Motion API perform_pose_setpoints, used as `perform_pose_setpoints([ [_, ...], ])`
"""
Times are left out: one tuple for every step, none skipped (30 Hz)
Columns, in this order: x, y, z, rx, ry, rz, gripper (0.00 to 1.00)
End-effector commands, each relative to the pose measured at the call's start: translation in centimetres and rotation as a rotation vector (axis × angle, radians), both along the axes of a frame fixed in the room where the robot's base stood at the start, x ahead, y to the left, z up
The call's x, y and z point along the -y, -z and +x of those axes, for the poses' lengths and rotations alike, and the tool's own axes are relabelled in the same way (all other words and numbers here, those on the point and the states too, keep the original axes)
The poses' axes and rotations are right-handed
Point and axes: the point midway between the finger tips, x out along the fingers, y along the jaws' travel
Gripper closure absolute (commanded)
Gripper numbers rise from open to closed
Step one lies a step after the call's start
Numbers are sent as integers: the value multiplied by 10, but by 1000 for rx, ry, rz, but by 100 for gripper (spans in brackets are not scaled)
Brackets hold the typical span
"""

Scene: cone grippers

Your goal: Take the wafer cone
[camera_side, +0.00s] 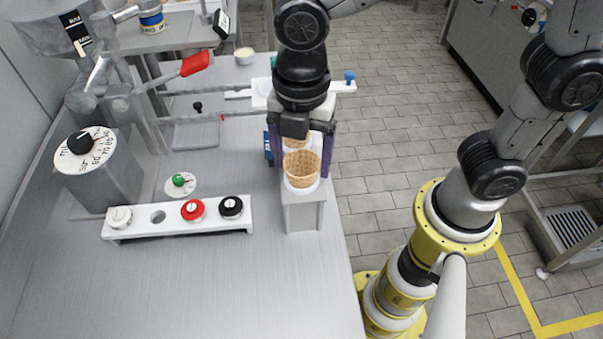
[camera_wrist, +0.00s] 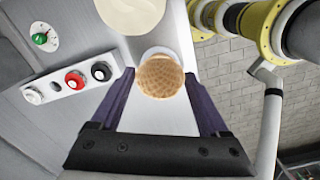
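A tan wafer cone (camera_side: 301,170) with a woven pattern stands in a white ring holder on a grey post at the counter's right edge. It also shows in the wrist view (camera_wrist: 160,77), between the tips of my purple fingers. My gripper (camera_side: 302,160) is open, with one finger on each side of the cone. In the wrist view (camera_wrist: 159,76) the fingers look apart from the cone, with small gaps.
A white rack (camera_side: 170,226) with red, black and white knobs stands left of the cone. A pale round thing (camera_wrist: 131,12) is at the wrist view's top. The front counter (camera_side: 240,290) is clear.

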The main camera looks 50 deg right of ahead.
Motion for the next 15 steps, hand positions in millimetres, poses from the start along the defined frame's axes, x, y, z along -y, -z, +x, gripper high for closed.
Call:
perform_pose_setpoints([
  [0, 0, 0, 0, 0, 0, 32],
  [0, 0, 0, 0, 0, 0, 38],
  [0, 0, 0, 0, 0, 0, 45],
  [0, 0, 0, 0, 0, 0, 49],
  [0, 0, 0, 0, 0, 0, 49],
  [0, 0, 0, 0, 0, 0, 50],
  [0, 0, 0, 0, 0, 0, 50],
  [0, 0, 0, 0, 0, 0, 50],
  [0, 0, 0, 0, 0, 0, 50],
  [0, 0, 0, 0, 0, 0, 50],
  [0, 0, 0, 0, 0, 0, 50],
  [0, 0, 0, 1, 0, 0, 50],
  [0, 0, 0, 1, 0, 0, 50],
  [0, -1, 0, 1, 0, 0, 50],
  [0, -1, 0, 1, 0, 0, 50],
])
